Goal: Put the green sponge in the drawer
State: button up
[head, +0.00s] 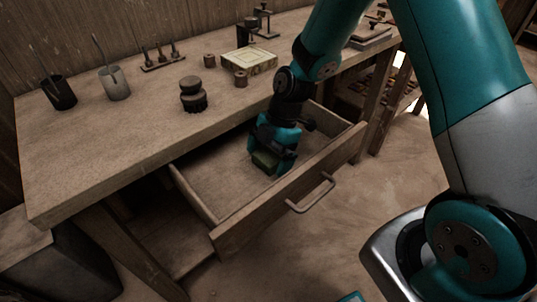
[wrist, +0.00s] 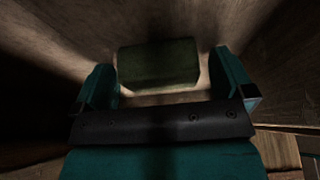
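The green sponge (head: 264,161) is inside the pulled-out drawer (head: 215,190), low near the drawer floor. My gripper (head: 272,156) reaches down into the drawer right over the sponge. In the wrist view the sponge (wrist: 158,64) shows between and beyond the two teal fingers of my gripper (wrist: 165,85). The fingers are spread, with a visible gap between the sponge and the right finger. The left finger is close to the sponge's left edge; I cannot tell if they touch. The sponge's underside is hidden.
The drawer front with its metal handle (head: 312,194) stands out from the wooden workbench (head: 130,130). On the bench are a dark cup (head: 59,94), a grey cup (head: 115,84), stacked dark round pieces (head: 193,96) and a pale tile press plate (head: 249,62). The drawer's left part is empty.

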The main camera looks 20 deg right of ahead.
jog(key=shift+r, duration=0.1)
jog(key=v, duration=1.2)
jog(key=s+a+r+m, duration=0.3)
jog(key=s+m, duration=0.2)
jog(key=s, duration=0.2)
jog(key=s+a+r+m+t, duration=0.1)
jog(key=s+a+r+m, duration=0.2)
jog(key=s, duration=0.4)
jog(key=s+a+r+m, duration=0.3)
jog(key=s+r+m, duration=0.2)
jog(key=s+m, duration=0.1)
jog(key=shift+s+m+p, duration=0.3)
jog(key=shift+s+p, duration=0.05)
jog(key=shift+s, duration=0.1)
